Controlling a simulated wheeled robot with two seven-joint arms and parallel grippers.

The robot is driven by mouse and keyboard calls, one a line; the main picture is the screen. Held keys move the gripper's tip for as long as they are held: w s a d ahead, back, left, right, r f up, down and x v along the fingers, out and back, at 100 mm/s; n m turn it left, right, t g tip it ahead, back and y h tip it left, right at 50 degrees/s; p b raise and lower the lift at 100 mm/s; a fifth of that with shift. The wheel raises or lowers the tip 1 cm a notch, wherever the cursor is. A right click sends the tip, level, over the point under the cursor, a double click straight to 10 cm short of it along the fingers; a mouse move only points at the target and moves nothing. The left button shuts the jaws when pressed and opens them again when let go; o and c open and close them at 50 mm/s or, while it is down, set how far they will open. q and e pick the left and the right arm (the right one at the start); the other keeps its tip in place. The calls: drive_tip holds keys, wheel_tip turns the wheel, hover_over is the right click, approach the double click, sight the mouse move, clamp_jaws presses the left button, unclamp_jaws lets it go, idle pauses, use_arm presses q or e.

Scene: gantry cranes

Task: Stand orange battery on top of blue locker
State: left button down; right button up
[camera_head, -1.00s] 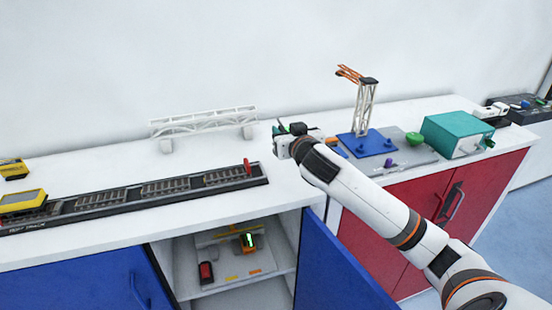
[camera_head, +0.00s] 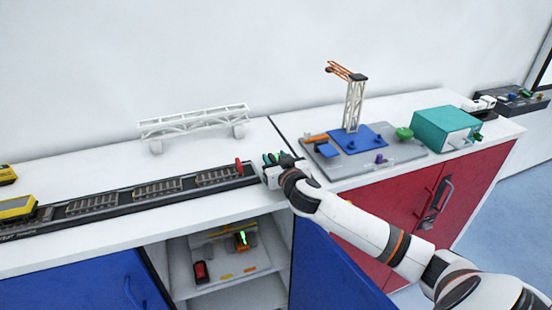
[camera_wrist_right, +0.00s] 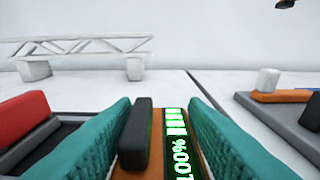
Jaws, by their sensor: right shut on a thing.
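My right gripper (camera_head: 277,159) is shut on the orange battery (camera_wrist_right: 186,150), which stands between its teal finger pads in the right wrist view. The battery has a dark block on its left and a lit green display reading 100%. In the head view the gripper is low over the white top of the blue locker (camera_head: 82,284), beside the red stop at the track's end. The battery's underside is hidden, so I cannot tell whether it touches the top. My left gripper is not in view.
The blue locker's right door stands open; inside, a shelf holds a red block (camera_head: 201,271) and an orange item with a green light (camera_head: 242,239). A test track (camera_head: 120,202) and white truss bridge (camera_head: 195,122) are left. A grey crane board (camera_head: 405,152) lies right.

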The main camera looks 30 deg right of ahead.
drive_tip(key=shift+f, duration=0.1)
drive_tip(key=o, duration=0.9)
drive_tip(key=shift+c, duration=0.2)
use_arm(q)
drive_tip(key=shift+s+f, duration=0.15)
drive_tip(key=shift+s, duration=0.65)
use_arm(e)
drive_tip(key=shift+o, duration=1.2)
drive_tip(key=shift+s+a, duration=0.1)
drive_tip(key=shift+s, duration=0.25)
drive_tip(key=b+v, duration=0.2)
drive_tip(key=v, duration=0.8)
drive_tip(key=shift+s+a+b, duration=0.1)
drive_tip(key=shift+s+b, duration=0.05)
drive_tip(key=shift+b, duration=0.2)
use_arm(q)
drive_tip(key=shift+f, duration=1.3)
use_arm(e)
drive_tip(key=shift+s+r, duration=0.25)
drive_tip(key=shift+s, duration=0.2)
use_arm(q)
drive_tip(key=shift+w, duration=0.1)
